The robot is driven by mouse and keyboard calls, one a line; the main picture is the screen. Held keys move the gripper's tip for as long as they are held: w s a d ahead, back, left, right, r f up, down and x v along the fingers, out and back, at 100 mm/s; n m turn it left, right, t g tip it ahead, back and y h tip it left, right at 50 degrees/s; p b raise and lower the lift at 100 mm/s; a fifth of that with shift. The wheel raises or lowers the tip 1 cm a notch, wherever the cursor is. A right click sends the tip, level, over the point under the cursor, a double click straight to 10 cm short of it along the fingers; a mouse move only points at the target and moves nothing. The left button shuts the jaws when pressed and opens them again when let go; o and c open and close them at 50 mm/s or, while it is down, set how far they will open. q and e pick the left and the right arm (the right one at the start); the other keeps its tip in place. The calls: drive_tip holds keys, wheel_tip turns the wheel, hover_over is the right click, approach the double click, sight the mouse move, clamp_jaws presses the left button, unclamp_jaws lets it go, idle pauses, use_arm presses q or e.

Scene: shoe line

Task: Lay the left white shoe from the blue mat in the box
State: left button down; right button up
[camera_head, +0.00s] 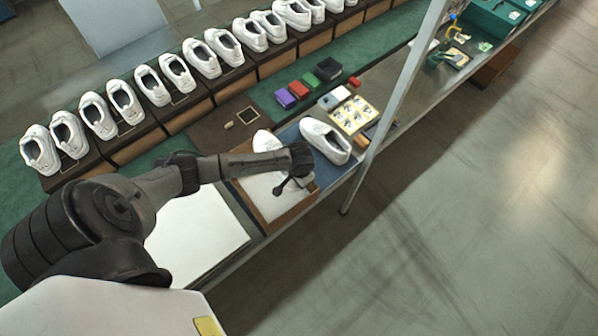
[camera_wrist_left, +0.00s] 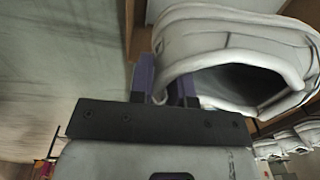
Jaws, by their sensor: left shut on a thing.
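My left gripper (camera_head: 296,168) is shut on the rim of a white shoe, at the far end of my left arm above the open brown box (camera_head: 241,198). The held white shoe (camera_head: 266,141) shows partly behind my wrist in the head view. In the left wrist view the gripper (camera_wrist_left: 163,88) pinches the edge of the shoe's opening (camera_wrist_left: 235,45), with one finger inside the collar. Whether the shoe touches the box is hidden. The other white shoe (camera_head: 326,140) lies on the blue mat (camera_head: 291,134). My right gripper is out of view.
A white flat panel (camera_head: 195,238) lies left of the box. Beyond the mat are a sticker sheet (camera_head: 355,115) and small coloured blocks (camera_head: 298,89). A metal post (camera_head: 397,105) stands right of the mat. Several white shoe pairs on boxes line the back.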

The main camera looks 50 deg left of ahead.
use_arm(q)
wheel_tip(320, 180, down, 5)
drive_tip(key=b, duration=0.2)
drive_tip(key=shift+f+b, duration=0.1)
drive_tip(key=shift+b, duration=0.2)
drive_tip(key=shift+f+b, duration=1.05)
drive_tip(key=shift+f, duration=0.8)
wheel_tip(320, 180, down, 2)
drive_tip(key=shift+b, duration=0.6)
drive_tip(key=shift+f, duration=0.25)
drive_tip(key=shift+f+b, duration=0.45)
drive_tip(key=shift+f, duration=0.2)
drive_tip(key=c, duration=1.1)
unclamp_jaws()
drive_tip(key=shift+o, duration=0.5)
